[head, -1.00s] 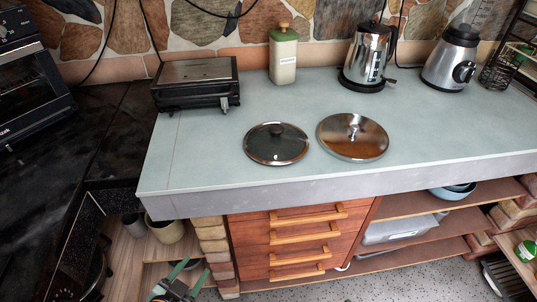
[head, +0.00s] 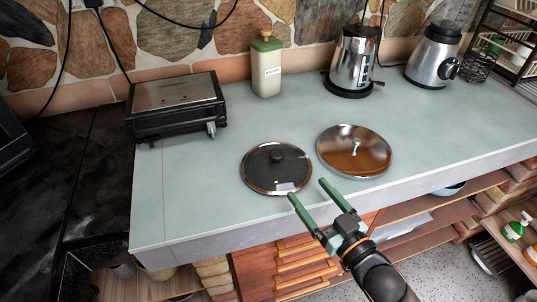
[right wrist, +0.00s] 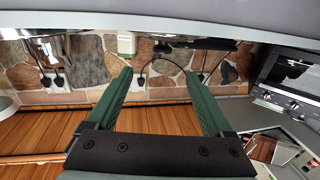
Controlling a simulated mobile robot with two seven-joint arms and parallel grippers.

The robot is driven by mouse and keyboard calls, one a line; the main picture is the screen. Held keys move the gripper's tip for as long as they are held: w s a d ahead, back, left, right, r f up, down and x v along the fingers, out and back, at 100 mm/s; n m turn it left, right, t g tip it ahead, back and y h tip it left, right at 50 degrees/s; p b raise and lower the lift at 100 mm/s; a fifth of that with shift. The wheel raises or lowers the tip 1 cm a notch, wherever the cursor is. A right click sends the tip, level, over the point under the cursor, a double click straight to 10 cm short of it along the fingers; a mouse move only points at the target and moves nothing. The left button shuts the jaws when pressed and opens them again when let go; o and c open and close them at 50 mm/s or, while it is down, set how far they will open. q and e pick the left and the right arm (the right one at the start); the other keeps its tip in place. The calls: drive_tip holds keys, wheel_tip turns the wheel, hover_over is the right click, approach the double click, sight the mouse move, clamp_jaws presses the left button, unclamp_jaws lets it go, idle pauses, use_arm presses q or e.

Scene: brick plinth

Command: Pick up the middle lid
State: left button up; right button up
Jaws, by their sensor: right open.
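Two lids lie flat on the pale blue-grey counter (head: 235,208) in the head view. One is a dark glass lid (head: 259,178) with a steel rim and a black knob. I see no third lid, so I cannot tell which is the middle one. My right gripper (head: 307,189) is open and empty, with green fingers close to the near sides of the lids. Its fingers also show apart in the right wrist view (right wrist: 157,76). My left gripper is not in view.
A black and steel grill (head: 178,108) stands at the left of the counter. A green-topped canister (head: 266,72), a kettle (head: 352,62) and a blender (head: 434,55) stand along the back. Wooden drawers (head: 292,268) are below the front edge. Counter right of the lids is clear.

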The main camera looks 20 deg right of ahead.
sight(281, 159)
drive_tip(key=x, duration=0.6)
drive_tip(key=shift+w+a+p, duration=0.1)
drive_tip(key=shift+w+p, duration=0.15)
drive_tip(key=shift+p, duration=0.05)
drive_tip(key=shift+a+x, duration=0.1)
drive_tip(key=shift+x, duration=1.25)
drive_tip(key=shift+a+x, duration=0.15)
drive_tip(key=shift+x, duration=1.2)
drive_tip(key=shift+f, duration=0.1)
drive_tip(key=shift+s, duration=0.1)
clamp_jaws()
